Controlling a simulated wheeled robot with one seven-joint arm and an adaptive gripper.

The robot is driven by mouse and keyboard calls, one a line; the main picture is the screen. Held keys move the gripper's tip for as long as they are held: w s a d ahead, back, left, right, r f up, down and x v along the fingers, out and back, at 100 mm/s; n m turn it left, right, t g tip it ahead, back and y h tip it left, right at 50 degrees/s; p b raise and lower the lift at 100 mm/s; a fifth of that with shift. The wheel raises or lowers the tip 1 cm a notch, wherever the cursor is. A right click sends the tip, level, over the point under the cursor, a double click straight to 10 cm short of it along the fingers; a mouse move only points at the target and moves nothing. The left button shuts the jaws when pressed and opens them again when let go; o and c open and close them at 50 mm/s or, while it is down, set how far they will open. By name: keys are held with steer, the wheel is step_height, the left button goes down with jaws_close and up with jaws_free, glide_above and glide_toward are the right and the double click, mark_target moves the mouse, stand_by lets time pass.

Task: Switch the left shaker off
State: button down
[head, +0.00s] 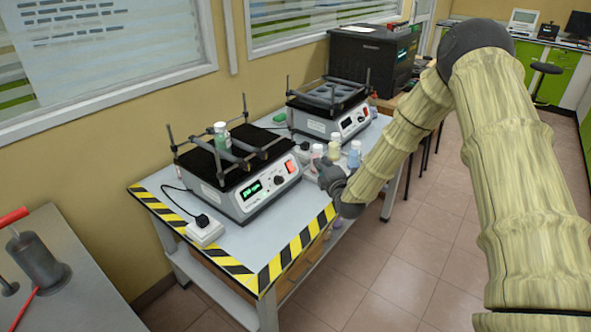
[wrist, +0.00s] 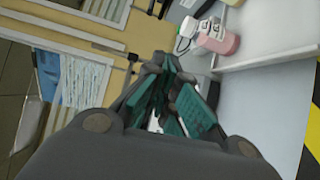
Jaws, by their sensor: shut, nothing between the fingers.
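The left shaker (head: 228,200) is a light grey box with a black platform and dark clamp bars, standing on the table. Its green display (head: 252,190) is lit. A red switch (head: 290,166) glows at the right end of its front, above a black knob (head: 278,180). A bottle with a green band (head: 222,137) stands on the platform. My gripper (head: 320,165) is to the right of the switch, apart from it in the picture. In the wrist view my gripper (wrist: 165,68) has its teal-padded fingers together and empty.
A second shaker (head: 322,127) stands farther back. Small bottles (head: 354,153) stand close beside my gripper; a pink one (wrist: 216,38) shows in the wrist view. A white socket block (head: 205,231) lies at the table's left. The table front (head: 245,244) is clear.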

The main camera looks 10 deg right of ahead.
mark_target(291, 167)
steer(key=w+a+f+b, duration=0.4)
steer(key=w+f, duration=0.2)
steer(key=w, duration=0.1)
steer(key=shift+a, duration=0.3)
steer(key=shift+a+f, duration=0.1)
steer(key=shift+f, duration=0.05)
stand_by(1.4)
steer(key=shift+w+a+f+b, duration=0.15)
steer(key=shift+b, duration=0.2)
steer(key=shift+w+a+f, duration=0.2)
stand_by(0.9)
steer(key=shift+s+d+r, duration=0.4)
steer(key=shift+s+r, duration=0.05)
steer(key=shift+s, duration=0.05)
stand_by(0.4)
